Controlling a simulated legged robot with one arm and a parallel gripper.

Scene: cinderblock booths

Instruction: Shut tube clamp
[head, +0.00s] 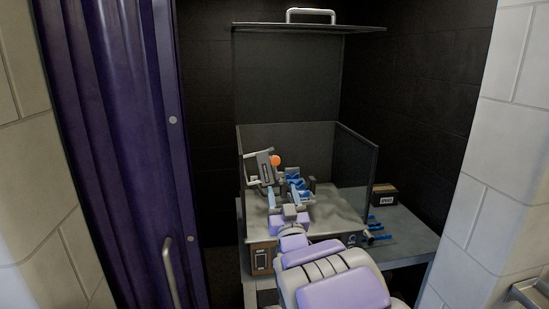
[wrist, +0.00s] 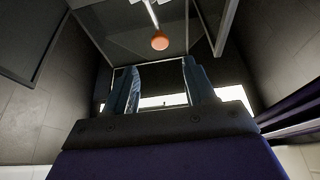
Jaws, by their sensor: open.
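A grey device that looks like the tube clamp (head: 263,165) stands inside an open-fronted grey box, with an orange ball (head: 275,160) on it. The ball also shows in the wrist view (wrist: 160,42), at the end of a pale rod, above and beyond my fingertips. My gripper (head: 283,190) is inside the box, in front of the device; its blue fingers are apart and empty. It also shows in the wrist view (wrist: 160,82). My arm and gripper hide the lower part of the device. I cannot tell whether the clamp is open or whether my fingers touch it.
The grey box (head: 357,165) has side walls and a raised lid with a white handle (head: 311,12). A small dark box (head: 384,195) and blue-handled parts (head: 376,228) sit to its right on the table (head: 412,240). A purple curtain or door (head: 115,150) stands left.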

